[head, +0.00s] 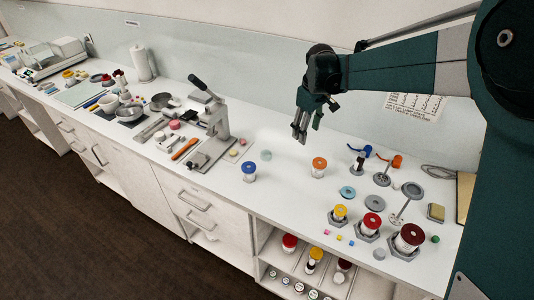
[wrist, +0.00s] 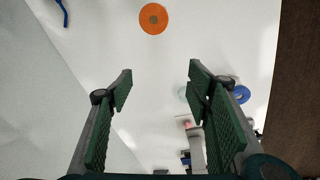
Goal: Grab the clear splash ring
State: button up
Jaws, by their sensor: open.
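A small pale, greenish see-through disc (head: 266,155) lies flat on the white counter, between the blue-lidded jar and the orange-lidded jar; it looks like the clear splash ring, but it is too small to be sure. In the wrist view the pale ring (wrist: 182,93) shows in part beside the right finger, which hides some of it. My gripper (head: 300,133) is open and empty, above the counter and apart from the disc, to its right and farther back in the head view. In the wrist view my gripper (wrist: 159,72) has its two green-padded fingers spread.
An orange-lidded jar (head: 319,166) and a blue-lidded jar (head: 249,172) stand on either side of the disc. A lever press (head: 212,125) stands to the left. Several jars, discs and hexagonal stands crowd the right. Bare counter lies around the disc.

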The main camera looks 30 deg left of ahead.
aim_at(266, 151)
jog(key=a+f+n+p, duration=0.1)
jog(key=a+f+n, duration=0.1)
jog(key=a+f, duration=0.3)
jog(key=s+a+f+n+g+p, duration=0.1)
jog(key=a+f, duration=0.4)
jog(key=a, duration=0.7)
jog(key=shift+s+n+h+p, duration=0.15)
jog(key=shift+n+h+p, duration=0.25)
jog(key=shift+p, duration=0.25)
jog(key=shift+f, duration=0.1)
jog(key=shift+f, duration=1.2)
jog(key=shift+f, duration=0.1)
jog(key=shift+s+f, duration=0.15)
jog(key=shift+f, duration=2.35)
jog(key=c, duration=0.7)
